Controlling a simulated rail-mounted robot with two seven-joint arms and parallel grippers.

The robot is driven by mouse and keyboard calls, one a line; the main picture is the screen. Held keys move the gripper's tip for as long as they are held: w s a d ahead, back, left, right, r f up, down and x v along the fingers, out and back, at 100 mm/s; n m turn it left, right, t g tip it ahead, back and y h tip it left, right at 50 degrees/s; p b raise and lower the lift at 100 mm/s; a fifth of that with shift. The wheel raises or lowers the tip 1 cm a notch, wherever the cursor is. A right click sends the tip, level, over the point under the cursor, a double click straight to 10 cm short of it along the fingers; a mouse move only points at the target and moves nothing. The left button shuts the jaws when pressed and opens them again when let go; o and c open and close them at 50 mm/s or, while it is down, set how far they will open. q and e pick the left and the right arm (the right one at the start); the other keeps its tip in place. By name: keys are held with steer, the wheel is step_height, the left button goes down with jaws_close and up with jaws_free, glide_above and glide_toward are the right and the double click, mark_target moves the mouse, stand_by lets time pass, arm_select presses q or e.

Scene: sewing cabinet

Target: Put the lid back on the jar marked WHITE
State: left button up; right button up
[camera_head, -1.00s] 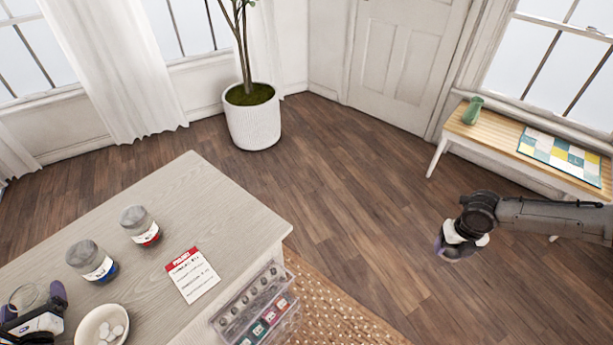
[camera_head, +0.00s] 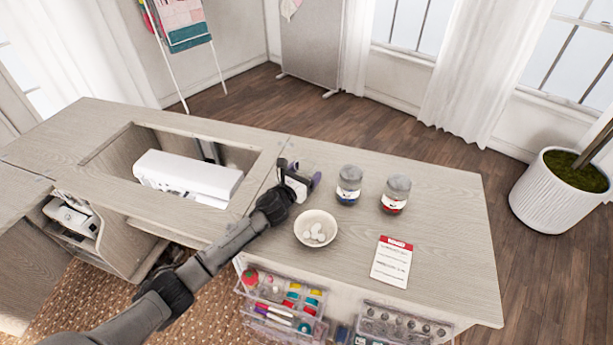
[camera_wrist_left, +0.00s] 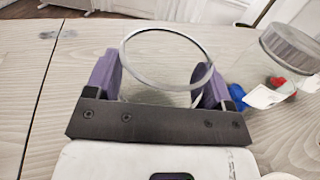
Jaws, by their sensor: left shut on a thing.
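My left gripper (camera_head: 303,180) is over the table left of the jars, its purple fingers shut on a clear round glass vessel. In the left wrist view the gripper (camera_wrist_left: 160,88) has a finger on each side of this clear glass vessel (camera_wrist_left: 165,97). Its round rim faces up and looks open, and no label shows on it. Right of it stand a grey-topped jar with blue at its base (camera_head: 348,186) and a grey-topped jar with red at its base (camera_head: 396,195). Their labels are too small to read. I cannot make out a loose lid. My right gripper is out of view.
A cream bowl (camera_head: 302,238) with several white pieces stands in front of the gripper. A red-headed card (camera_head: 391,263) lies to the right. A white sewing machine (camera_head: 188,178) sits in the cabinet opening at left. Clear drawers (camera_head: 283,300) stick out at the front. The table's right end is clear.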

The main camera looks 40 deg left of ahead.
arm_select(q)
step_height(320, 180, up, 10)
steer(key=p, duration=0.5)
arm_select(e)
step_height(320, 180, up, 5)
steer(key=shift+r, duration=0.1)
arm_select(q)
steer(key=o, duration=0.5)
steer(key=c, duration=0.7)
